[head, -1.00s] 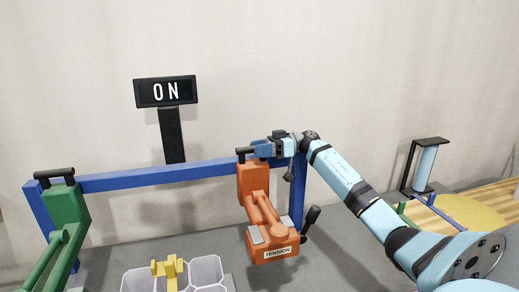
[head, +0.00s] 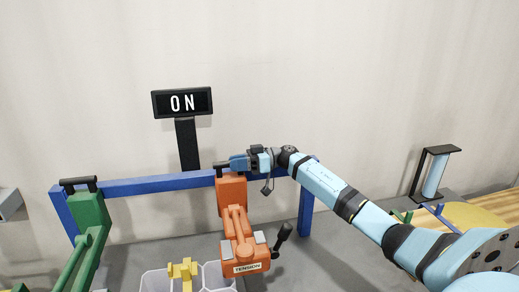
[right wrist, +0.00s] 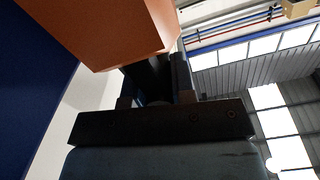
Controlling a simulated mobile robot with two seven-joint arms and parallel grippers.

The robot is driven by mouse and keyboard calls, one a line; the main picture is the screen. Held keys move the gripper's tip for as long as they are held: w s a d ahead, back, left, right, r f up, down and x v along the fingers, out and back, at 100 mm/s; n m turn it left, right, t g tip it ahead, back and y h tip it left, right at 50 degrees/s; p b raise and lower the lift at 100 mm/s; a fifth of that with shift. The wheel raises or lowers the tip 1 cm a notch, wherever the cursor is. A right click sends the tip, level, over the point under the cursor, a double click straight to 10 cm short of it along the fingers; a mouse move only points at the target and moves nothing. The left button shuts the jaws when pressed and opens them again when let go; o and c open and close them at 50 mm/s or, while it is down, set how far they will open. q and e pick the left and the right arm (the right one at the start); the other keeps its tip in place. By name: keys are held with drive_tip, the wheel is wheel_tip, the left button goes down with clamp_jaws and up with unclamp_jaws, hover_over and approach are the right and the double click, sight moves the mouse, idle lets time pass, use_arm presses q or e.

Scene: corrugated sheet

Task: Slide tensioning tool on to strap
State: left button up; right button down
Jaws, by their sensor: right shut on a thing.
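The orange tensioning tool (head: 240,235), marked TENSION, is at the blue rail (head: 150,185), left of the rail's right post. It has a black handle on top and a dark lever at its lower right. My right gripper (head: 232,163) is shut on the top handle, coming in from the right. In the right wrist view, the fingers (right wrist: 158,88) close around a dark handle under the orange body (right wrist: 100,30). I cannot make out the strap. My left gripper is not in view.
A green tool (head: 90,220) with a black handle is at the rail's left end. Pale bins (head: 155,283) with a yellow piece (head: 183,271) stand below. A sign (head: 182,102) reading ON stands behind the rail. A black frame with a blue cylinder (head: 435,176) stands at right.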

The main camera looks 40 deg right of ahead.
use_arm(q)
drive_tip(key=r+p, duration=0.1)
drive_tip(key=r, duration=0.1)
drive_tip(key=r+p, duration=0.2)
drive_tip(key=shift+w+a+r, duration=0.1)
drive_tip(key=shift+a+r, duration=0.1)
use_arm(e)
drive_tip(key=x, duration=0.8)
drive_tip(key=shift+a, duration=0.2)
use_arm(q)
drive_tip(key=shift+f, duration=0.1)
use_arm(e)
drive_tip(key=c, duration=1.3)
unclamp_jaws()
drive_tip(key=o, duration=0.3)
drive_tip(key=shift+w+a, duration=0.1)
drive_tip(key=shift+o, duration=0.2)
drive_tip(key=shift+w+a, duration=0.1)
